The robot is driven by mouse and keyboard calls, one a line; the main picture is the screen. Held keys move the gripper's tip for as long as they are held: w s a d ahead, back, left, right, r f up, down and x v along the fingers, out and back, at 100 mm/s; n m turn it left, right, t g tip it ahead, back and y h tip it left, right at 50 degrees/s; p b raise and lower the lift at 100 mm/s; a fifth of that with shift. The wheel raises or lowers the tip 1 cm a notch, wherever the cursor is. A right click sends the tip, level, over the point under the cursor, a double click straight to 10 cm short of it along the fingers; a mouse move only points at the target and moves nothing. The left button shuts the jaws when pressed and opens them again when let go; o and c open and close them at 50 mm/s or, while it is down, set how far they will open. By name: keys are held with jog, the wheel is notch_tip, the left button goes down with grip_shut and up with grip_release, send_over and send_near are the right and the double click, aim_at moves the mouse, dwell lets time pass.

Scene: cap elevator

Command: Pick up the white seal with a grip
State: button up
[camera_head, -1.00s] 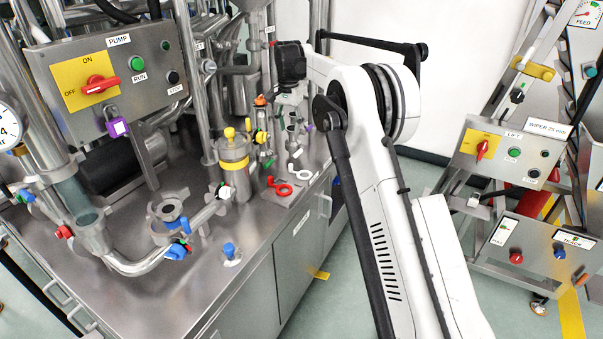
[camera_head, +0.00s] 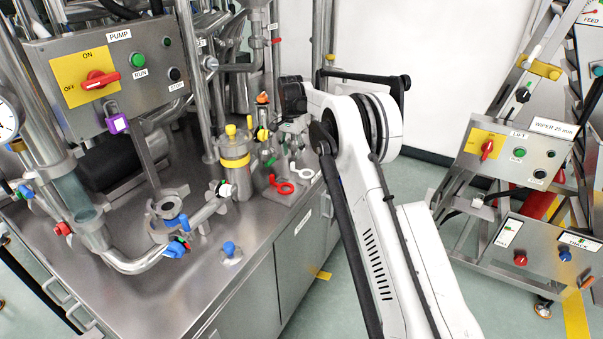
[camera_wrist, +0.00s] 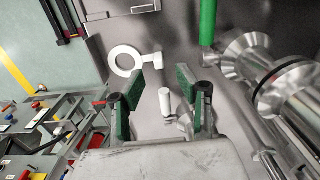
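The white seal (camera_wrist: 112,63) is a flat ring with a short grip on its right side in the wrist view. It lies on the steel bench top, beyond my left fingertip. In the head view the white seal (camera_head: 293,167) is at the bench's right edge, beside a red ring-shaped piece (camera_head: 283,187). My gripper (camera_wrist: 160,83) is open, with green-padded fingers apart and nothing held. A small white cylinder (camera_wrist: 165,101) shows between the fingers; I cannot tell whether it belongs to the seal. In the head view the fingers are hard to make out.
Steel pipework (camera_wrist: 255,70) and a green rod (camera_wrist: 208,22) stand to the right in the wrist view. A yellow-banded canister (camera_head: 235,163) stands left of the seals. The bench front is mostly bare around a blue-topped fitting (camera_head: 229,248). A control cart (camera_head: 511,155) stands at right.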

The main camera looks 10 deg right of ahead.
aim_at(293, 163)
notch_tip(293, 163, down, 5)
jog(key=shift+f, duration=0.1)
grip_shut()
dwell(0.3)
